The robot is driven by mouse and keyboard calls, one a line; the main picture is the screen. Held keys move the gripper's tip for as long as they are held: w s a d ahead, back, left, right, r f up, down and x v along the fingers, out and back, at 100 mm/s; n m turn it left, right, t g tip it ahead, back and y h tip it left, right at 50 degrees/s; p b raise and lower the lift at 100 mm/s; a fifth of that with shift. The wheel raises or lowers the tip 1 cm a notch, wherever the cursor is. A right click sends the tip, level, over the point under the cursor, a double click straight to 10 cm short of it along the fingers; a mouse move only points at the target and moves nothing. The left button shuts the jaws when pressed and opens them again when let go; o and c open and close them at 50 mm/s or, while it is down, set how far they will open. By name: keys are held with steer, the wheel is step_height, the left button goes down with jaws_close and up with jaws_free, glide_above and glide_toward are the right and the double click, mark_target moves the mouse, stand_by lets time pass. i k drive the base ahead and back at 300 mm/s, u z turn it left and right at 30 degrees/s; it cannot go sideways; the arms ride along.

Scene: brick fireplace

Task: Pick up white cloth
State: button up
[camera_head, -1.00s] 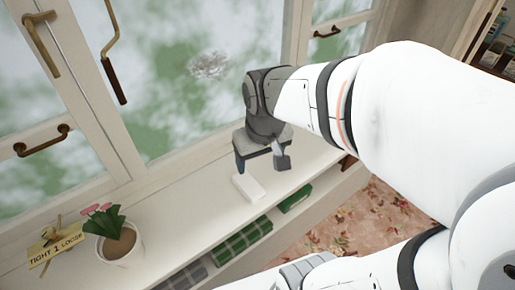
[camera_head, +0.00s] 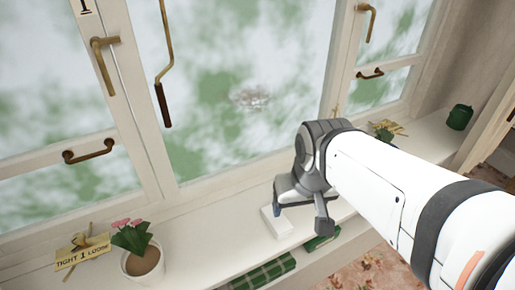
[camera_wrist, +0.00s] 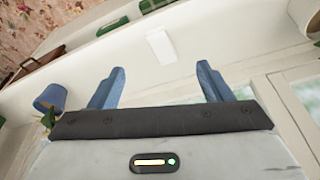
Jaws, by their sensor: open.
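The white cloth (camera_head: 277,222) is a small, flat, folded-looking white block lying on the white window sill. It also shows in the wrist view (camera_wrist: 160,46), beyond and between my fingertips. My gripper (camera_head: 302,208) is open, with its blue-grey fingers (camera_wrist: 161,72) spread apart and nothing between them. In the head view it is above and beside the cloth, and one finger overlaps the cloth's edge. I cannot tell from the pictures whether it touches.
A potted plant with pink flowers (camera_head: 143,262) and a "TIGHT 1 LOOSE" sign (camera_head: 82,251) stand on the sill at left. Windows with brass handles (camera_head: 88,150) rise behind. Green plaid items (camera_head: 265,272) lie on a shelf below. A dark green container (camera_head: 459,117) stands at right.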

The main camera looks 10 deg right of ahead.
mark_target(281, 227)
steer(key=u, duration=0.9)
steer(key=k, duration=1.3)
steer(key=z, duration=0.8)
steer(key=i, duration=1)
steer(key=z, duration=0.05)
